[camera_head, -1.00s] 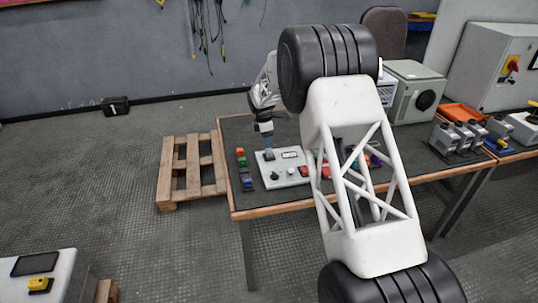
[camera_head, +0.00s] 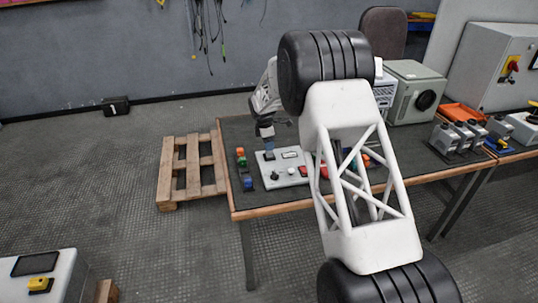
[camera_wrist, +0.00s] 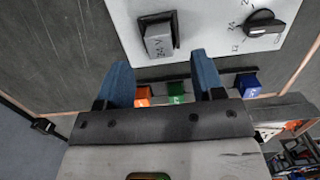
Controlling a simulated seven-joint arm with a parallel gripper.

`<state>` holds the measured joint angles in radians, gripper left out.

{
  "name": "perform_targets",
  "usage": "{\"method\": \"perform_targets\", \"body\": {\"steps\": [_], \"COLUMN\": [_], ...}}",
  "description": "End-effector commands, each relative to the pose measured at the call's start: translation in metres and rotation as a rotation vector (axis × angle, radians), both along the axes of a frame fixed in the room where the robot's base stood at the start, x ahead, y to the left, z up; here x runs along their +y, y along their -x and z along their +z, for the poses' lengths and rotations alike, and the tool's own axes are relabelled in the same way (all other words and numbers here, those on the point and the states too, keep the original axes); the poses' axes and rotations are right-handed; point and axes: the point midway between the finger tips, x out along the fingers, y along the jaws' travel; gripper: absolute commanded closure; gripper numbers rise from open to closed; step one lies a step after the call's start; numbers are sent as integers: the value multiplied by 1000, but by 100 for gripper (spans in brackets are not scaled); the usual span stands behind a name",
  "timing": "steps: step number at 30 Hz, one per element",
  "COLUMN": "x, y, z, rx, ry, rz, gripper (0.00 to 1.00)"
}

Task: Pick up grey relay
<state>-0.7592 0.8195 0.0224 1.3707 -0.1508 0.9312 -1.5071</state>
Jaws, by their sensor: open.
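A grey block marked 24 V, which looks like the grey relay (camera_wrist: 158,38), sits in a dark seat on the white panel (camera_wrist: 215,20) in the wrist view. My gripper (camera_wrist: 162,63) is open, with its two blue fingers apart and nothing held between them. The relay lies just beyond the fingertips, roughly in line with the gap. In the head view my gripper (camera_head: 268,146) points down over the left rear part of the panel (camera_head: 286,181), and hides the relay there.
Orange (camera_wrist: 143,96), green (camera_wrist: 176,93) and blue (camera_wrist: 247,84) relays stand in a dark rail beside the panel. A black knob (camera_wrist: 265,22) is on the panel. Grey devices (camera_head: 458,136) stand on the bench's right. My arm hides much of the bench's middle.

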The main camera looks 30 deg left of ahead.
Motion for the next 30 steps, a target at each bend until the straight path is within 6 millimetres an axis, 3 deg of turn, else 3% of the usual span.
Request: {"method": "perform_targets", "body": {"steps": [7, 18, 30], "x": [-1, -4, -4], "y": [-1, -4, -5], "z": [-11, -48, -52], "rx": [1, 1, 0], "ry": [1, 1, 0], "rz": [0, 0, 0], "gripper": [38, 38, 38]}}
